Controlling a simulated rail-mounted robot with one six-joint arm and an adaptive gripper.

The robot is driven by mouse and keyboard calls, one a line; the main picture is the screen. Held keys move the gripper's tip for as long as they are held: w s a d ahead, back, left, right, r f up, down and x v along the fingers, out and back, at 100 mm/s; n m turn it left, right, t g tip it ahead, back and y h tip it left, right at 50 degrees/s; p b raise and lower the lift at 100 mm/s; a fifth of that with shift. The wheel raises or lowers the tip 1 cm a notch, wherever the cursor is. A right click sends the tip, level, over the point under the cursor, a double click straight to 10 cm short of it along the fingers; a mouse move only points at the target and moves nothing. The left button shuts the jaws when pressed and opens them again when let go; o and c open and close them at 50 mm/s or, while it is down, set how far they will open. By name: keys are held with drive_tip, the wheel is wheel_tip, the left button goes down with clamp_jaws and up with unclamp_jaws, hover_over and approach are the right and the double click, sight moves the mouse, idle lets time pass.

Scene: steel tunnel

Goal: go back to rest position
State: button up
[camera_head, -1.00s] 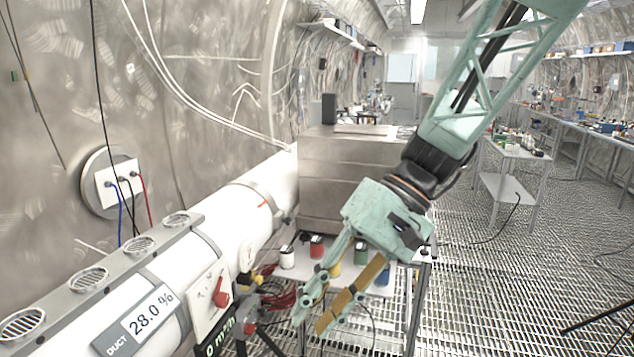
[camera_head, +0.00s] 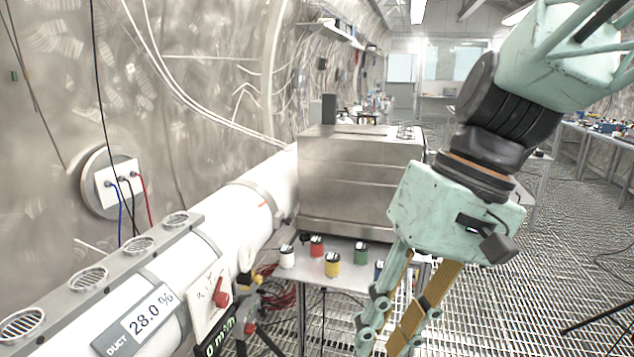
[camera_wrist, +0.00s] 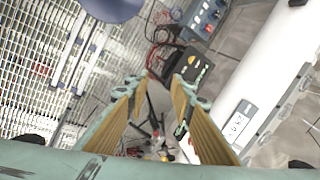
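My gripper (camera_head: 391,338) hangs at the lower right of centre in the head view, fingers pointing down. Its two fingers, with tan pads, are apart and nothing shows between them. It is in front of and to the right of the small table with coloured jars. In the wrist view my gripper (camera_wrist: 152,88) also shows spread fingers, with the floor, cables and a dark stand beyond them.
The white duct (camera_head: 235,215) with a 28.0 % label runs along the left wall. A steel box (camera_head: 345,185) stands behind the small table (camera_head: 345,280), which holds white, red, yellow and green jars. Grated floor (camera_head: 560,240) is open at right.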

drive_tip(key=s+d+r+t+h, duration=0.1)
drive_tip(key=s+d+t+h, duration=0.1)
drive_tip(key=s+d, duration=0.3)
drive_tip(key=s+d+r+m+t+h, duration=0.1)
drive_tip(key=s+d+r+t+h, duration=0.1)
drive_tip(key=s+d, duration=0.2)
drive_tip(key=d, duration=0.3)
drive_tip(key=shift+s+r+t, duration=0.25)
drive_tip(key=shift+s+t, duration=0.05)
drive_tip(key=shift+s, duration=0.05)
